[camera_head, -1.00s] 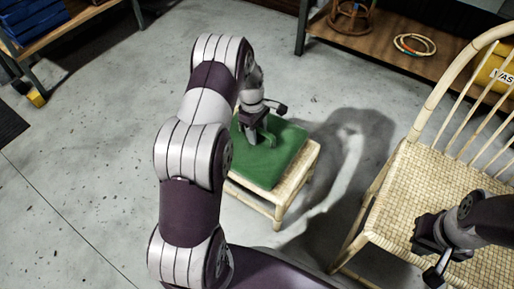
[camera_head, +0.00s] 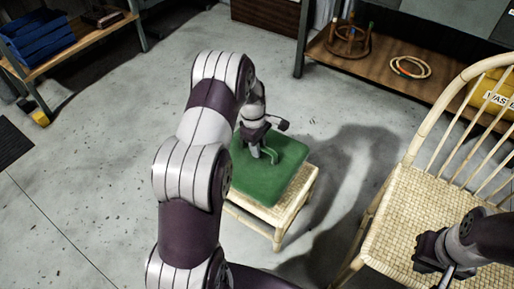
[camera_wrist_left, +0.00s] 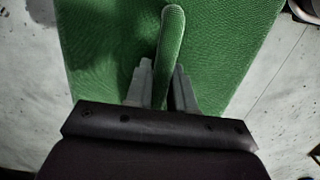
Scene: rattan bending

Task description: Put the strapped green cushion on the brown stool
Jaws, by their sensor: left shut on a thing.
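The green cushion (camera_head: 272,180) is over the pale woven stool (camera_head: 300,200) in the head view. I cannot tell whether it rests on the stool or hangs slightly above it. My left gripper (camera_head: 262,155) is shut on the cushion's upright green strap (camera_wrist_left: 172,40); the fingers (camera_wrist_left: 158,85) stand on both sides of it in the left wrist view. A small brown round stool (camera_head: 347,45) stands on the wooden shelf at the back. My right gripper (camera_head: 443,270) is over the chair seat at the lower right; its jaw gap is unclear.
A pale rattan chair (camera_head: 405,215) stands on the right. The shelf (camera_head: 385,80) at the back also holds coloured rings (camera_head: 410,67). Blue bins (camera_head: 38,40) sit on a rack at the upper left. Bare floor lies between the stool and the shelf.

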